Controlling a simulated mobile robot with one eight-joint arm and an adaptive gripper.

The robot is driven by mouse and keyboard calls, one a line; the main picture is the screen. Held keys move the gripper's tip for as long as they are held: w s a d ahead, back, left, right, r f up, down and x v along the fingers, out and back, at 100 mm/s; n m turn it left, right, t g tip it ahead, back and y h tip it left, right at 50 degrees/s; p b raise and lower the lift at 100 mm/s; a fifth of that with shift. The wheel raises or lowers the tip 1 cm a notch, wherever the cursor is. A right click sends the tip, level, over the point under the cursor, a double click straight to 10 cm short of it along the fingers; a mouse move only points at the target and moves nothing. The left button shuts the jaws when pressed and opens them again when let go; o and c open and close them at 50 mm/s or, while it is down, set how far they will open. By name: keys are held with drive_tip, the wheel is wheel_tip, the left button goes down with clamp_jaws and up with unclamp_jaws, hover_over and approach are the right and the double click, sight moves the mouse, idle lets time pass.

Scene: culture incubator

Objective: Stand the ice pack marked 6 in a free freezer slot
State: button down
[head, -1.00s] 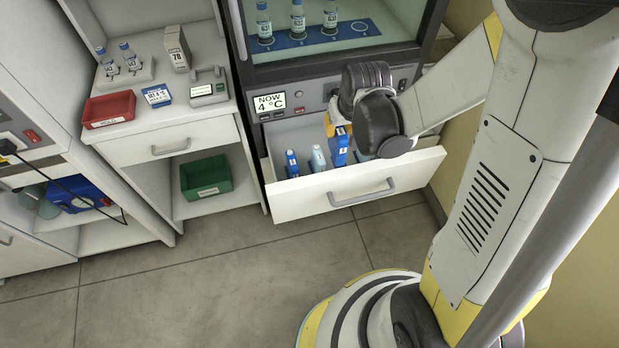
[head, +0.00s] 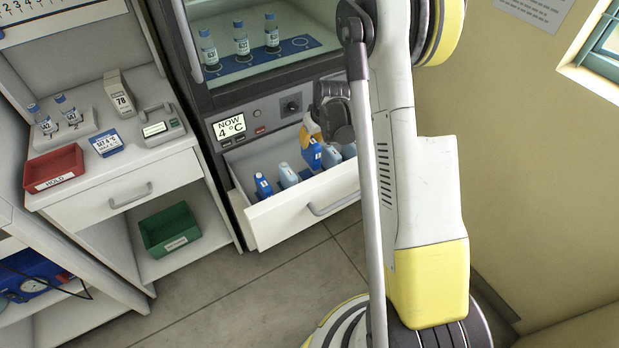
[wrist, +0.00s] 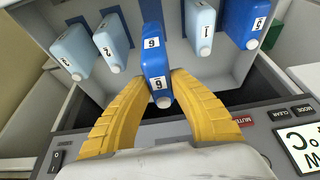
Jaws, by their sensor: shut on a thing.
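The ice pack marked 6 (wrist: 155,62) is dark blue with a white cap, and it also shows in the head view (head: 312,156). My gripper (wrist: 160,92) has its yellow fingers shut on its cap end; in the head view the gripper (head: 311,133) is over the open freezer drawer (head: 285,215). The pack is upright, or nearly so, in the row between a light blue pack marked 1 (wrist: 199,22) and a light blue pack marked 2 (wrist: 112,45). I cannot tell whether its base touches the drawer floor.
Another light blue pack (wrist: 73,52) stands at the row's left in the wrist view, and a dark blue pack marked 5 (wrist: 244,22) at its right. The incubator's control panel (head: 262,123) is just behind the drawer. A side bench (head: 110,170) stands to the left.

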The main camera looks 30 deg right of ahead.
sight(311, 161)
wheel_tip(311, 161, down, 10)
drive_tip(key=b, duration=0.4)
drive_tip(key=shift+r, duration=0.25)
drive_tip(key=shift+f, duration=0.1)
drive_tip(key=shift+f, duration=0.15)
drive_tip(key=c, duration=1.2)
unclamp_jaws()
drive_tip(key=shift+c, duration=0.2)
